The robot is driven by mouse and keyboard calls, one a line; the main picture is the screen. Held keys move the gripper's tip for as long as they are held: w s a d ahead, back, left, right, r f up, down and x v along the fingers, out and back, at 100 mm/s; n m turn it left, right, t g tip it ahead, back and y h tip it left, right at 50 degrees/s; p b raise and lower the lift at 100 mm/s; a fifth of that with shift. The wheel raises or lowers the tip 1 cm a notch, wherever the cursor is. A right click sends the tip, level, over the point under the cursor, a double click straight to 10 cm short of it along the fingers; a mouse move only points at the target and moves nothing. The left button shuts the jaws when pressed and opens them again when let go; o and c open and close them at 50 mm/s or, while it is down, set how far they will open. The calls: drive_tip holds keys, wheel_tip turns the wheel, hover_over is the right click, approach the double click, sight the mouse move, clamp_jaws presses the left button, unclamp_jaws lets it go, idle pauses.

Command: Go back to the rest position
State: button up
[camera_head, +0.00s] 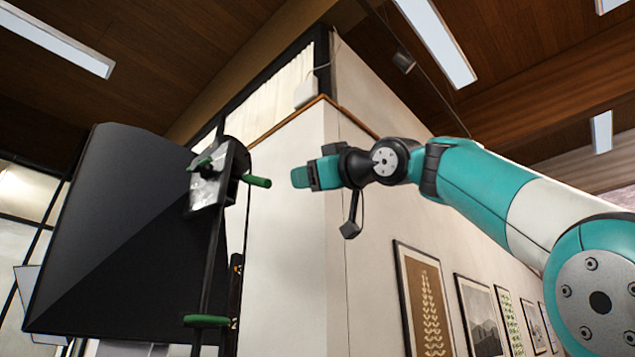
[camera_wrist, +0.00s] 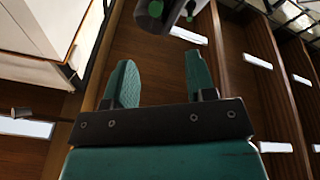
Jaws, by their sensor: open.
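My gripper (camera_head: 302,177) is raised high in the head view, at the end of my teal and white arm, and points left. In the wrist view its two teal fingers (camera_wrist: 160,80) stand apart with nothing between them. A stand with a dark round head, a metal plate and a green handle (camera_head: 257,181) is just left of the fingertips in the head view. A gap of wall shows between the handle and my fingers. Part of a dark device with a green knob shows at the top of the wrist view (camera_wrist: 158,12). No archival box is in view.
A large black panel (camera_head: 130,230) stands at the left behind the stand's pole (camera_head: 212,265). A lower green handle (camera_head: 206,321) is on the pole. A white wall corner (camera_head: 300,240) is behind, with framed pictures (camera_head: 425,300) along its right side. The wooden ceiling has strip lights.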

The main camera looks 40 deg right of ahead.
drive_tip(key=shift+s+d, duration=0.2)
drive_tip(key=shift+d, duration=0.1)
idle(0.4)
drive_tip(key=w+a+f+m+g+y, duration=0.1)
drive_tip(key=a+f+g, duration=0.2)
drive_tip(key=f, duration=0.8)
drive_tip(key=w+a+f+g, duration=0.2)
drive_tip(key=a+f+g, duration=0.2)
drive_tip(key=f, duration=0.7)
drive_tip(key=w+a+f+m+g+y, duration=0.1)
drive_tip(key=a+f+g, duration=0.2)
drive_tip(key=f, duration=0.8)
drive_tip(key=s+a+f+g, duration=0.2)
drive_tip(key=s+f+g, duration=0.1)
drive_tip(key=s+f, duration=0.4)
drive_tip(key=s+a+f+g+h, duration=0.1)
drive_tip(key=s+a+f+g, duration=0.1)
drive_tip(key=s+f+g, duration=0.2)
drive_tip(key=s+a+f+n+g, duration=0.1)
drive_tip(key=s+a+f+g, duration=0.1)
drive_tip(key=s+f, duration=0.8)
wheel_tip(320, 180, down, 6)
drive_tip(key=shift+s+a+f+g, duration=0.15)
drive_tip(key=shift+s+g, duration=0.05)
drive_tip(key=shift+g, duration=0.7)
